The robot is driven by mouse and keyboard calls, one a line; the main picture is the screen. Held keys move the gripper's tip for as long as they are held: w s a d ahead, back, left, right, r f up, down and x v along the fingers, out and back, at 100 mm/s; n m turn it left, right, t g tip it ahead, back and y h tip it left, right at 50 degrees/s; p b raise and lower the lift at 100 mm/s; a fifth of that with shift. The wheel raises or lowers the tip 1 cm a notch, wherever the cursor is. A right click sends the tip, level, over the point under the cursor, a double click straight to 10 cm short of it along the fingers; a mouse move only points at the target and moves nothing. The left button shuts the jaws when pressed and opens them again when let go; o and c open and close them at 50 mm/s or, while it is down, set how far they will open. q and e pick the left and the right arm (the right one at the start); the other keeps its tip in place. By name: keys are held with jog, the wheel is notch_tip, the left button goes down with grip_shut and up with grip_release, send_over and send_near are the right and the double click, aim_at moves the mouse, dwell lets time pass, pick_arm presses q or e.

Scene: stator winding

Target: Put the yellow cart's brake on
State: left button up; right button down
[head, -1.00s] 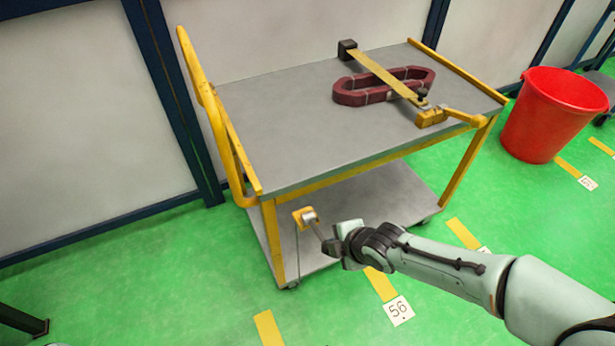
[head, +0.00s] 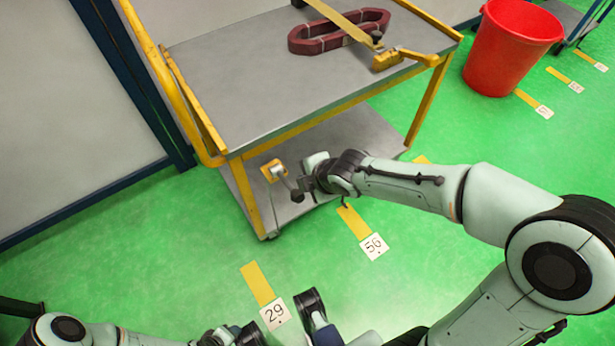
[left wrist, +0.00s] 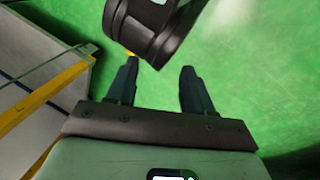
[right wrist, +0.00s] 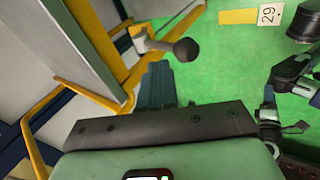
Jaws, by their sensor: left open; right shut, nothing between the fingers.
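The yellow cart (head: 200,112) stands at the upper middle of the head view, with a grey top and a lower shelf. Its brake lever (head: 284,180) is on a yellow bracket by the near leg and slants down to the right. In the right wrist view the lever's grey hub and dark ball knob (right wrist: 187,51) show just beyond my fingertips. My right gripper (head: 303,187) is shut and empty beside the lever's end; I cannot tell whether they touch. My left gripper (left wrist: 158,82) is open and empty above the green floor, away from the lever.
A dark red stator coil (head: 330,42) and a yellow bar clamp (head: 400,58) are on the cart top. A red bucket (head: 508,50) stands right of the cart. Floor markers 56 (head: 374,247) and 29 (head: 274,315) lie on open green floor in front.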

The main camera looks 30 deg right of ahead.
pick_arm(q)
jog(key=s+d+r+g+h+p, duration=0.1)
jog(key=s+d+r+g+p, duration=0.1)
jog(key=s+r+p, duration=0.1)
jog(key=s+r, duration=0.1)
jog(key=s, duration=0.1)
jog(key=shift+s+d+r, duration=0.25)
jog(key=shift+s+r, duration=0.05)
pick_arm(e)
jog(key=s+d+r, duration=0.1)
jog(key=s+r, duration=0.4)
jog(key=s, duration=0.2)
jog(key=shift+s+r, duration=0.35)
jog(key=shift+r, duration=0.05)
